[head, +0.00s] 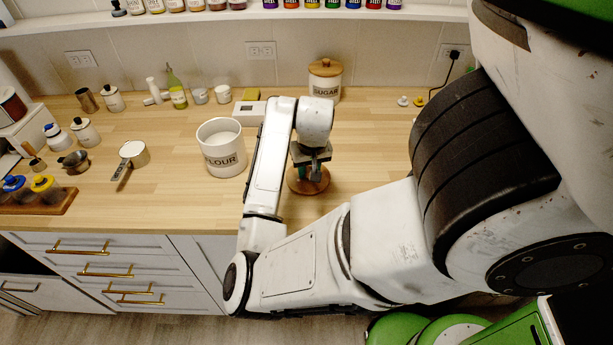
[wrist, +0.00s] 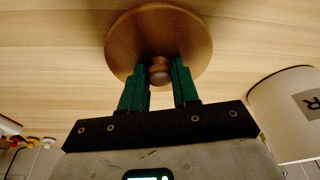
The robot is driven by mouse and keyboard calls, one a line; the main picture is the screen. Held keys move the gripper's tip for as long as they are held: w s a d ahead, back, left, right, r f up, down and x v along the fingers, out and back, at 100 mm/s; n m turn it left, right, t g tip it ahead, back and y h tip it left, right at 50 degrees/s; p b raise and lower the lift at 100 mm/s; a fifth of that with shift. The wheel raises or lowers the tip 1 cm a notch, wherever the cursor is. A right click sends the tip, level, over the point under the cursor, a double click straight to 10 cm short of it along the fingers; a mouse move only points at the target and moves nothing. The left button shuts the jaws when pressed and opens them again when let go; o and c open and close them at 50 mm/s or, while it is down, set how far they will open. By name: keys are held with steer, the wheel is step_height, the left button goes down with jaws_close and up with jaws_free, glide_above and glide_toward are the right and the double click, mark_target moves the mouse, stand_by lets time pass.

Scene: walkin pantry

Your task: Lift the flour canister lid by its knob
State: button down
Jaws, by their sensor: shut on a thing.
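The white flour canister (head: 222,150) stands upright and uncovered on the counter, left of my arm. Its round wooden lid (head: 308,182) is to the canister's right, under my gripper (head: 312,170). In the wrist view, the green fingers of my gripper (wrist: 160,72) are shut around the knob of the lid (wrist: 125,45). The lid is knob toward the gripper and looks roughly level. I cannot tell whether it touches the counter or hangs just above it. Part of the canister (wrist: 285,115) shows at the right in the wrist view.
A sugar canister (head: 325,80) with its wooden lid on stands behind my gripper. A small white scale (head: 249,112) is behind the flour canister. A measuring cup (head: 133,153) and several jars are at the left. The counter (head: 370,150) right of the lid is clear.

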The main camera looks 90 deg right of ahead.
mark_target(308, 170)
steer(key=shift+d+p+v, duration=0.2)
steer(key=shift+p+v, duration=0.7)
steer(key=shift+v, duration=0.05)
steer(key=shift+d+p+v, duration=0.25)
steer(key=shift+p+v, duration=0.65)
steer(key=shift+v, duration=0.05)
steer(key=shift+w, duration=0.15)
